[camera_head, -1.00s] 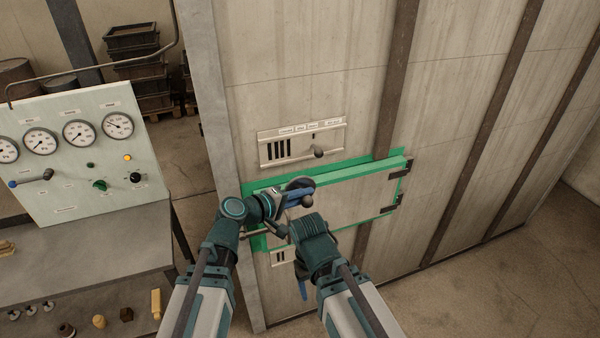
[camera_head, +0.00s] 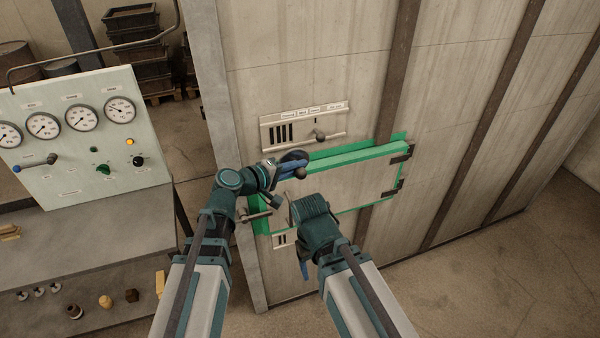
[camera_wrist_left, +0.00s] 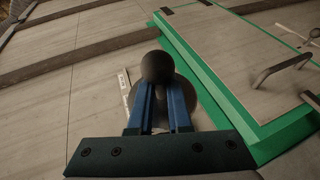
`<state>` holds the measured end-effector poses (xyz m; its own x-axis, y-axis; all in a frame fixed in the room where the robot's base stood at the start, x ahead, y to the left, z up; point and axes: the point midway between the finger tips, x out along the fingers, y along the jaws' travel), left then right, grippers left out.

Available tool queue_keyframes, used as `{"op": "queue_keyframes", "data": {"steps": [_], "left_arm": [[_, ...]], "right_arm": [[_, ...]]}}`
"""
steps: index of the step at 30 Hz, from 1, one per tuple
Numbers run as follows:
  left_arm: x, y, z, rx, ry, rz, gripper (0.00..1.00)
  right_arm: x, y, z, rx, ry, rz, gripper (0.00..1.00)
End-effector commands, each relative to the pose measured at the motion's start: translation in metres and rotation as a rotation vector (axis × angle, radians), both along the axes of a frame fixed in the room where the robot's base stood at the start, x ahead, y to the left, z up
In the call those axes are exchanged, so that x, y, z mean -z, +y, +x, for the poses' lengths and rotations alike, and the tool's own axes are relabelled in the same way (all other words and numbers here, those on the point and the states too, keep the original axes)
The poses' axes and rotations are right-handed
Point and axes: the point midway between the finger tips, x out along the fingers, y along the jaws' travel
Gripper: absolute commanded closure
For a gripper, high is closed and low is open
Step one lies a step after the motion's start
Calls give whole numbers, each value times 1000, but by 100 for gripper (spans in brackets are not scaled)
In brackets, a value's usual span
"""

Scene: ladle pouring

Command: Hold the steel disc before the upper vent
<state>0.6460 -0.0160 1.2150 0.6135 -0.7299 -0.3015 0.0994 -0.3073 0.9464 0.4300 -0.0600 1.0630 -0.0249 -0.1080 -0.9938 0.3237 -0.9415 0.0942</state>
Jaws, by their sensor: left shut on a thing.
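The upper vent (camera_head: 281,133) is a row of dark slots in a pale panel on the wall, with a ball-ended lever (camera_head: 320,134) at its right. My left gripper (camera_head: 291,167) is shut on the steel disc (camera_head: 293,156) by its dark ball knob, just below the vent panel. In the head view the slots show uncovered above the disc. In the left wrist view the blue fingers grip below the ball knob (camera_wrist_left: 158,66), with the grey disc (camera_wrist_left: 184,88) behind it. My right gripper (camera_head: 305,270) hangs low; its jaw opening is hidden.
A green-framed hatch (camera_head: 345,180) with dark hinges (camera_head: 401,153) lies below the vent, with a handle (camera_head: 257,216) at its left. A lower vent (camera_head: 281,240) is partly hidden. A gauge panel (camera_head: 75,140) and bench (camera_head: 90,235) stand at left.

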Motion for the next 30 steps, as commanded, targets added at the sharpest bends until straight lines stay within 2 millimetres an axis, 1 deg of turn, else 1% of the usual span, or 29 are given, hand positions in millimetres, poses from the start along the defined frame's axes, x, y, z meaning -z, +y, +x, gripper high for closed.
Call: {"op": "queue_keyframes", "data": {"steps": [1,21,27,30], "left_arm": [[0,2,8,-1,0,-1,100],[0,21,67,0,0,-3,100],[0,26,81,1,0,-1,100],[0,27,84,1,0,-1,100]], "right_arm": [[0,0,0,0,0,0,31],[0,0,0,0,0,0,31],[0,0,0,0,0,0,31],[0,0,0,0,0,0,31]]}}
